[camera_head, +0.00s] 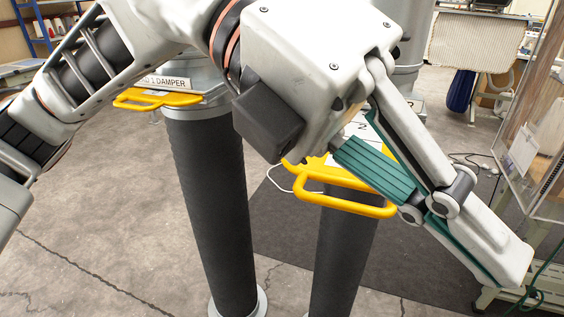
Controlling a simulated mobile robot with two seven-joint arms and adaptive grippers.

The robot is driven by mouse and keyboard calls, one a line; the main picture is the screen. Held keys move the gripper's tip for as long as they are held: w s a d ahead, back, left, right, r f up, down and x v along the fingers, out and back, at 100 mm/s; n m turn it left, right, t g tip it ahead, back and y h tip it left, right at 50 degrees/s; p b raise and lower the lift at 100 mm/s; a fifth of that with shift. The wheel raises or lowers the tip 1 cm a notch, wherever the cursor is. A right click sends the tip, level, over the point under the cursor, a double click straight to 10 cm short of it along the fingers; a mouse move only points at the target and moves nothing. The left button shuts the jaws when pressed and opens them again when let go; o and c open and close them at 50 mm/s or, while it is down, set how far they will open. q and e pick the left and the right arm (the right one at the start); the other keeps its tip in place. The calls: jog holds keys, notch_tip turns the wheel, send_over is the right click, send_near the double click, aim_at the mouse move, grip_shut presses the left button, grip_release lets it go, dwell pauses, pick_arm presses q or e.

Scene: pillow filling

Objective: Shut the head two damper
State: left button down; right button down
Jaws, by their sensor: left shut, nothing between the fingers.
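My left gripper (440,212), with grey links and teal finger pads, reaches across the upper middle and points down to the right. Its fingers are shut with nothing between them. A yellow looped handle (345,205) shows just below and left of the fingers, at the top of the right dark column (343,255). The gripper hides part of this handle and most of the white label (362,127) behind it, so I cannot read a head number there. Whether the fingers touch the handle I cannot tell. My right gripper is not in view.
The left dark column (212,200) bears a label (165,82) ending "1 DAMPER" and its own yellow handle (155,99). A glass-sided cabinet (540,130) stands at the right edge. A dark mat (275,225) and cracked concrete floor lie below.

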aim_at(283, 167)
pick_arm(q)
jog(key=w+a+r+n+t+y, duration=0.1)
jog(key=w+a+n+t+y, duration=0.35)
jog(key=a, duration=0.25)
jog(key=w+a+r+n+t+y, duration=0.2)
jog(key=w+a+n+t+y, duration=0.1)
jog(key=w+a+t+y, duration=0.25)
jog(key=shift+t+h, duration=0.3)
jog(key=shift+h, duration=0.1)
jog(key=shift+w+a+r+p+x, duration=0.15)
jog(key=shift+w+p+x, duration=0.2)
jog(key=shift+x, duration=1.55)
jog(key=shift+w+a+r+p+x, duration=0.15)
jog(key=shift+w+x, duration=0.3)
jog(key=shift+x, duration=1.4)
jog(key=shift+w+a+r+p+x, duration=0.15)
jog(key=shift+w+p+x, duration=0.2)
jog(key=shift+x, duration=1.55)
